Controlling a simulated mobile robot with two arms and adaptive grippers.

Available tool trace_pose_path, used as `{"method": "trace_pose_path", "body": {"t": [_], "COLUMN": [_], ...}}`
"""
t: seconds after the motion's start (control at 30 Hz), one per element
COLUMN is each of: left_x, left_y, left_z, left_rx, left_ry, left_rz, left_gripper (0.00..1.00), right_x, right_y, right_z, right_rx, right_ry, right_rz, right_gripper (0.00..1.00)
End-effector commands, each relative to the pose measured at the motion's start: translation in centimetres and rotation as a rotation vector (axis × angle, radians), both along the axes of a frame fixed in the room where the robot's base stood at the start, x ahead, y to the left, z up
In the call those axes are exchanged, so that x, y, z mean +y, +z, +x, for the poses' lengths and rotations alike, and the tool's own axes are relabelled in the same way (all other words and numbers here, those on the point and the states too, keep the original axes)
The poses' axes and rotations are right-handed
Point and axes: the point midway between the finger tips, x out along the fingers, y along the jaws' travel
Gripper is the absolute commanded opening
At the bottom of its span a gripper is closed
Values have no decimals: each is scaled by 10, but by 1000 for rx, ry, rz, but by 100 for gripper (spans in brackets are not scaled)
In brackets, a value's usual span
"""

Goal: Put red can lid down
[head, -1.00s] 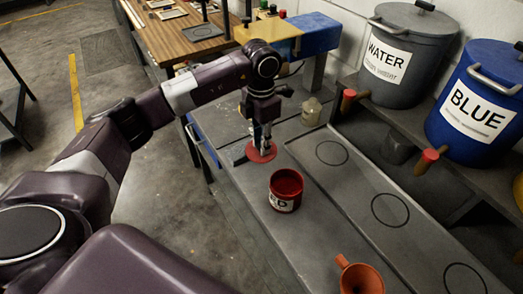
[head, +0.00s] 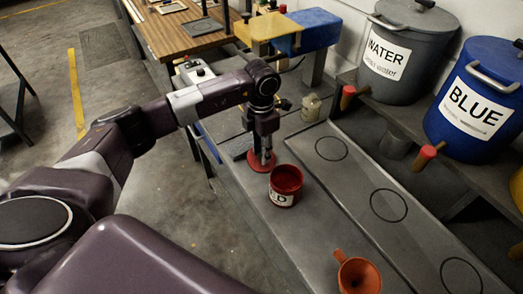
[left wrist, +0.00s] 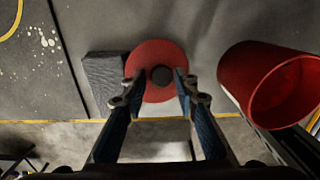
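The red can lid (left wrist: 145,60), a round disc with a dark knob (left wrist: 162,75), appears to lie flat on the grey bench in the left wrist view. In the head view the lid (head: 261,166) shows just behind the open red can (head: 286,182). My left gripper (left wrist: 158,86) is above the lid, its two fingers apart on either side of the knob, with a visible gap to it. It also shows in the head view (head: 266,157). The red can (left wrist: 275,85) stands to the right in the wrist view, apart from the lid. My right gripper is not in view.
A dark grey pad (left wrist: 102,82) lies left of the lid. An orange funnel (head: 358,274) stands at the front of the bench. A tray (head: 360,180) with ring marks lies to the right, below the water bucket (head: 395,60) and blue bucket (head: 475,105).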

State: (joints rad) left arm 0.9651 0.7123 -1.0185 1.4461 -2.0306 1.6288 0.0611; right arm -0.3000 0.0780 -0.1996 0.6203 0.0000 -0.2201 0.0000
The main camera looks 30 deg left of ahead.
Motion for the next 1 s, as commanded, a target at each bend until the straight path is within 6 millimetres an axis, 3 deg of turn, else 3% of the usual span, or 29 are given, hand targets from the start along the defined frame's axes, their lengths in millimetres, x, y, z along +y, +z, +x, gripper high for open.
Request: {"method": "trace_pose_path", "body": {"t": [0.47, 0.5, 1.0], "left_x": [0, 0, 0], "left_y": [9, 12, 110], "left_z": [1, 1, 1], "left_rx": [-2, -4, -4], "left_ry": [1, 1, 0], "left_rz": [0, 0, 0], "left_gripper": [38, 38, 38], "right_x": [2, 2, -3], "right_y": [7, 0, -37], "right_z": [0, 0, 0], "right_rx": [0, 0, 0], "right_ry": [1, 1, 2], "right_rz": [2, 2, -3], "right_gripper": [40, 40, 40]}}
